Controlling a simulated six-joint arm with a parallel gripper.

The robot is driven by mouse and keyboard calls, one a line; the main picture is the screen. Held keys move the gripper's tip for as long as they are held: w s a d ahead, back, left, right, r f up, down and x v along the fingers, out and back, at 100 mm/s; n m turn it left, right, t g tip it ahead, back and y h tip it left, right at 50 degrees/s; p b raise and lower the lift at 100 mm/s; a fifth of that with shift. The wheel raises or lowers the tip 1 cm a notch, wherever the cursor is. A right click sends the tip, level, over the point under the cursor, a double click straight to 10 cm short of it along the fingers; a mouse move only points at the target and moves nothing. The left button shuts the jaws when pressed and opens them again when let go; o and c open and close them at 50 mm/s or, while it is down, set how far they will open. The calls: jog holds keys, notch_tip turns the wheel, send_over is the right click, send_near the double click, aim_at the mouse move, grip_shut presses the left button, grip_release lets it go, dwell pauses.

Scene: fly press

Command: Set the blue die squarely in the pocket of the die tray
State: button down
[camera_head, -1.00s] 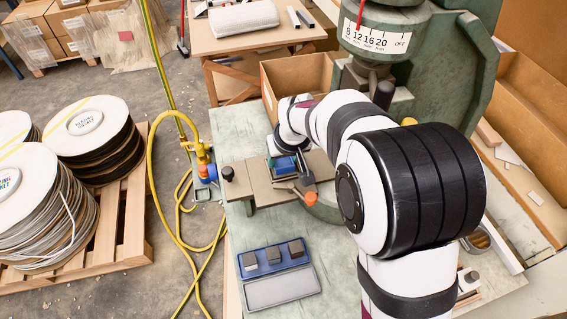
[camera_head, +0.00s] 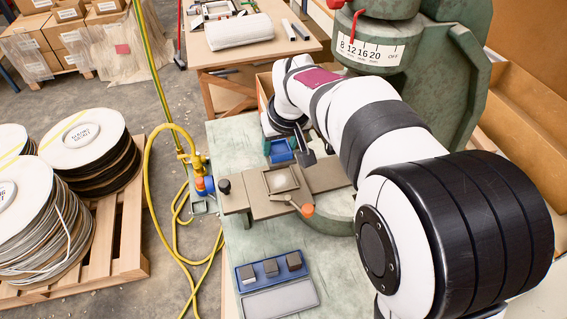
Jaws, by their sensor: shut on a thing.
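The green press (camera_head: 464,80) stands at the back right. A yellow hose (camera_head: 150,170) runs left of the bench. The bench front is partly clear.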

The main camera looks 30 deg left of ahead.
jog(key=shift+r, duration=0.8)
jog(key=s+d+f, duration=0.1)
jog(key=d+f, duration=0.3)
jog(key=d, duration=0.7)
jog(key=d+f, duration=0.4)
jog(key=d, duration=0.7)
jog(key=s+d+f, duration=0.1)
jog(key=d+f, duration=0.2)
jog(key=d, duration=0.8)
jog(key=f, duration=0.3)
jog(key=d+f, duration=0.1)
jog(key=f, duration=0.6)
jog(key=shift+d+f, duration=0.35)
jog(key=shift+f, duration=0.05)
jog(key=shift+f, duration=0.15)
jog(key=shift+c, duration=1)
grip_release()
jog(key=shift+s, duration=0.1)
